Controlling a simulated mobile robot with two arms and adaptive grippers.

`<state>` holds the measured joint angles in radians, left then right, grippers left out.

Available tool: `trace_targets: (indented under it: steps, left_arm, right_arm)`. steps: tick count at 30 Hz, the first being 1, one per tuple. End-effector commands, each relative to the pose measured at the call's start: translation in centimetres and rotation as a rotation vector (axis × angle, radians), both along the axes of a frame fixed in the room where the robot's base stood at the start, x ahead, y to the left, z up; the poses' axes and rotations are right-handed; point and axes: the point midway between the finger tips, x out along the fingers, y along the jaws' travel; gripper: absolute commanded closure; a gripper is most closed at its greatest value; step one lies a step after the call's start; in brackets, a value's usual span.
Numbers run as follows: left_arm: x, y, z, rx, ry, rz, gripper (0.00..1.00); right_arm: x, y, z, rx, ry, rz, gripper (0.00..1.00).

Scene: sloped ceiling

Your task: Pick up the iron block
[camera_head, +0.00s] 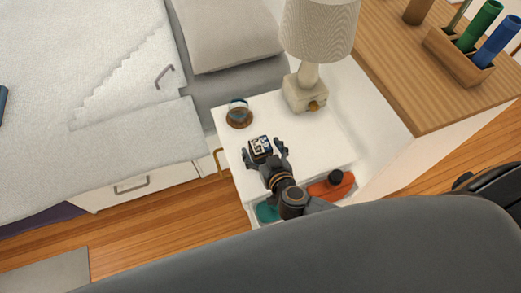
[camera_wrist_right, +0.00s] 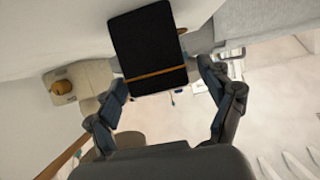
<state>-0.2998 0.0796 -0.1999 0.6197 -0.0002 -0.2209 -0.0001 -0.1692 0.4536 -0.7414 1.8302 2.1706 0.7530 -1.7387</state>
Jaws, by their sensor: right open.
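A small dark block (camera_head: 260,144), which I take to be the iron block, shows on the white nightstand (camera_head: 305,135) in the head view. In the right wrist view a black rectangular face with a gold band (camera_wrist_right: 150,40) lies ahead of my fingers, seemingly the same block. My right gripper (camera_head: 264,150) is open, with its fingers at the block's near side. In the right wrist view the gripper (camera_wrist_right: 162,76) has its fingers spread toward either side of the block's near end; contact cannot be told. My left gripper is not in view.
Below the nightstand's front edge are a red-orange item (camera_head: 335,187) and a teal item (camera_head: 266,211). A bed (camera_head: 60,90) stands left, a wooden desk (camera_head: 400,60) right.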

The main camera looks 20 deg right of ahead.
Motion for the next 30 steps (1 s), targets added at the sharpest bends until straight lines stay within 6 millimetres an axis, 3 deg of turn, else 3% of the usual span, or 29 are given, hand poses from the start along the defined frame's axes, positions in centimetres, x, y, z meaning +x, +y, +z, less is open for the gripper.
trace_targets:
  steps: [9, 18, 20, 30]
  left_arm:
    - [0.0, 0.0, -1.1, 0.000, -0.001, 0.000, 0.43]
    - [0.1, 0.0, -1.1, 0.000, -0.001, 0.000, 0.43]
    - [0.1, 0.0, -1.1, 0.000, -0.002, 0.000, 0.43]
    - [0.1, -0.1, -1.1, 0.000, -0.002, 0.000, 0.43]
  right_arm:
    - [4.3, 0.1, -1.8, -0.001, -0.002, -0.002, 0.19]
    - [4.8, 0.1, -1.9, 0.001, -0.001, -0.001, 0.19]
    - [4.8, 0.1, -1.9, 0.001, -0.001, -0.001, 0.29]
    - [4.7, 0.1, -1.9, 0.001, -0.001, -0.001, 0.98]
